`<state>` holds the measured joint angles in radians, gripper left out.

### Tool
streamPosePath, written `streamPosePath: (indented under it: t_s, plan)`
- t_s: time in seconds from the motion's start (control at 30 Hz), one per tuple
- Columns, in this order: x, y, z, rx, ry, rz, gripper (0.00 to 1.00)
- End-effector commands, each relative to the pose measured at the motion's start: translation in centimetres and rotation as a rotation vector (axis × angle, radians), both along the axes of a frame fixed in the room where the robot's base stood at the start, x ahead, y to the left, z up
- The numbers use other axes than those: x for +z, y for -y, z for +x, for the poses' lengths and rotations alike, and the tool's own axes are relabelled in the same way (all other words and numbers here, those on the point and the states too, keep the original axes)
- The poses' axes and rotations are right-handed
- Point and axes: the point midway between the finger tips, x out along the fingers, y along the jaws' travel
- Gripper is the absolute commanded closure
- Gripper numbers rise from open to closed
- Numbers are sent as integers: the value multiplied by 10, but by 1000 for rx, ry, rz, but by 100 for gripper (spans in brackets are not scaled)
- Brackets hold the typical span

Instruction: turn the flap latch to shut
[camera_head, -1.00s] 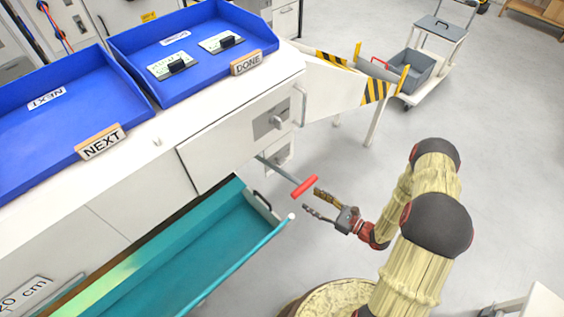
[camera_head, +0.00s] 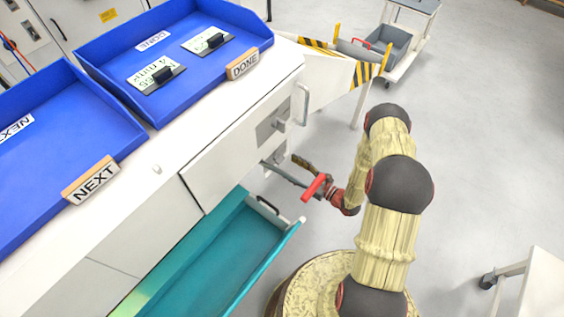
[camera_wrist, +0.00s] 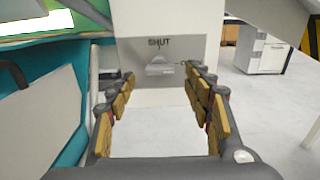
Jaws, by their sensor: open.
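The flap latch (camera_wrist: 160,66) is a small grey knob on a pale grey plate with the word SHUT above it, seen in the wrist view. My gripper (camera_wrist: 158,76) is open and empty, its fingertips on either side of the latch in that picture. I cannot tell whether they touch it. In the head view my gripper (camera_head: 283,163) is low beside the white cabinet's end, pointing at it.
A teal trough (camera_head: 220,255) sticks out below the cabinet front, close to my gripper. Blue NEXT (camera_head: 60,130) and DONE (camera_head: 150,40) trays sit on top. A striped white chute (camera_head: 335,75) and a cart (camera_head: 385,50) stand beyond.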

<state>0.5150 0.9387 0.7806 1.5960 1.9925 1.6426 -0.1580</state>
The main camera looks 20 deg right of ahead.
Motion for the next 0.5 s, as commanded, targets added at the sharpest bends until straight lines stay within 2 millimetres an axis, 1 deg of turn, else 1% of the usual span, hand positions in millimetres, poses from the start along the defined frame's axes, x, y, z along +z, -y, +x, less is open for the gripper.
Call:
streamPosePath:
  t_s: [0.03,0.2,0.33,0.5]
  plan:
    - [-1,-6,6,4,1,-1,49]
    - [-1,-18,24,2,1,-2,49]
    - [-1,-23,31,1,0,0,49]
    - [0,-24,33,-1,0,0,49]
